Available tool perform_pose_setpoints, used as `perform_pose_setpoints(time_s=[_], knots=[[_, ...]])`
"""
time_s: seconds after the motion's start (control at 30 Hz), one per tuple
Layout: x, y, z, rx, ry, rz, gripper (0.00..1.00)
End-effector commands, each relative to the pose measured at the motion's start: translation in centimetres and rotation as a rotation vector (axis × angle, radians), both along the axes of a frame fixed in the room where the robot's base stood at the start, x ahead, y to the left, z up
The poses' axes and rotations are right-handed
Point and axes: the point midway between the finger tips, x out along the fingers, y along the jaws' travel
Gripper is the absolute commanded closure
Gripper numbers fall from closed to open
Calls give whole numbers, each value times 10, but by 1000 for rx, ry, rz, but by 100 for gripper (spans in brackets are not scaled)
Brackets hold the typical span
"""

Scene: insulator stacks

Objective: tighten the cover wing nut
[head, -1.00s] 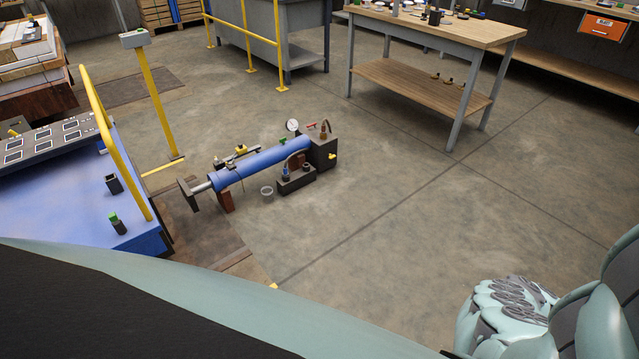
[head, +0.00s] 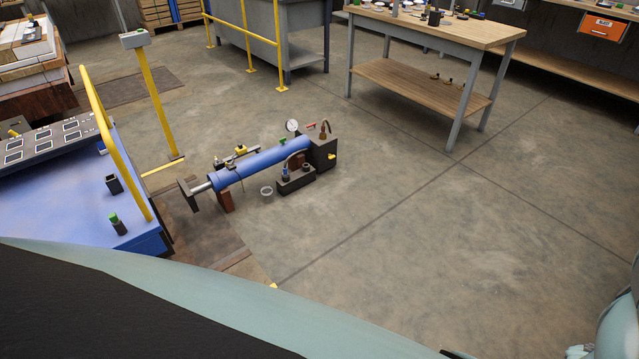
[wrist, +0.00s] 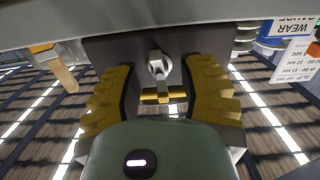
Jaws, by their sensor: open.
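In the wrist view my gripper (wrist: 161,78) is open, with a ridged yellow-and-black finger on the left and one on the right. Between the fingers is a small silver fitting with a rounded head (wrist: 158,66), set against a dark grey plate (wrist: 105,48). It may be the wing nut, but its wings are not clear. A short yellow bar (wrist: 150,96) lies just below it in the picture. Neither finger visibly touches the fitting. The gripper and the fitting are not identifiable in the head view.
The wrist view shows upside-down labels (wrist: 294,60) at right and a tan handle-like piece (wrist: 62,74) at left. In the head view a blue cylinder rig (head: 262,162) stands on the floor, with a blue console (head: 65,190) left and a workbench (head: 420,75) behind. Floor at centre right is clear.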

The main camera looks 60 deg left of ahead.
Motion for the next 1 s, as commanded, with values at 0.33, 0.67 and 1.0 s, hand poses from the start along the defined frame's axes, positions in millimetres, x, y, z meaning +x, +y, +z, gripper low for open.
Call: perform_pose_setpoints(time_s=[0.33,0.67,1.0], knots=[[0,-6,0,1,0,0,60],[0,-6,0,1,0,0,82],[1,-5,0,1,0,1,100]])
